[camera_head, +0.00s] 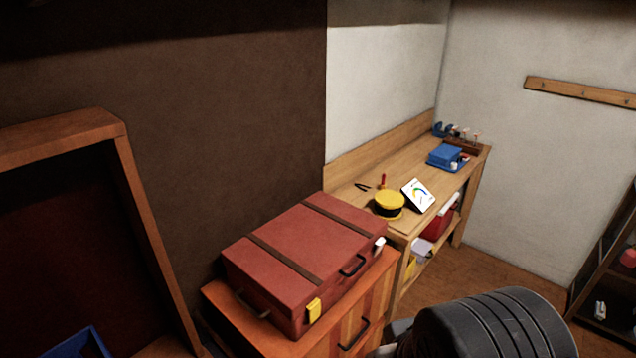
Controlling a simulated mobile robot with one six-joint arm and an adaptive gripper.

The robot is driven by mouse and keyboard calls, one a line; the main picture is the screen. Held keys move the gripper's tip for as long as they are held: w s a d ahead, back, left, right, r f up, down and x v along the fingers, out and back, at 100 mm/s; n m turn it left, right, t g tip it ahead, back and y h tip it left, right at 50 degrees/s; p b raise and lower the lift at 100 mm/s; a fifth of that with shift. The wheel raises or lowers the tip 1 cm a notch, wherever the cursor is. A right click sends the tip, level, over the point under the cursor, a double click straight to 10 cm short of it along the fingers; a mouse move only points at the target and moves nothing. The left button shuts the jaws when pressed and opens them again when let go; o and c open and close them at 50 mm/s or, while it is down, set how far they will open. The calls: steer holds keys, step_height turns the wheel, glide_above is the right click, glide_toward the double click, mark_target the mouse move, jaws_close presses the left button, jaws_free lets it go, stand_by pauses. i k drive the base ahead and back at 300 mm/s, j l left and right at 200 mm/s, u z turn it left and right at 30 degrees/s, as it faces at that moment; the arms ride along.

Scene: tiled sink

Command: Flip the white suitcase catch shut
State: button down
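A red suitcase (310,255) with brown straps lies flat, lid down, on a wooden cabinet (345,325). The white catch (380,243) is small and sits near the right end of the suitcase's front side, close to the top edge. It looks slightly tilted; I cannot tell for certain whether it is open or shut. A yellow catch (314,310) is near the front side's left end, and a dark handle (352,266) is between the two. My gripper is not in view; only a dark ribbed part of my arm shows at the bottom right.
A wooden workbench (400,165) stands behind and right, holding a yellow-and-black round item (389,204), a white panel (418,195) and a blue box (446,156). A wooden frame (135,190) stands at the left. Shelving (610,270) is at the far right. Open floor (465,265) shows between.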

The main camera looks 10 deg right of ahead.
mark_target(379, 248)
steer(key=i+l+z, duration=0.3)
steer(key=i, duration=0.15)
steer(key=i+z, duration=0.3)
steer(key=i, duration=0.15)
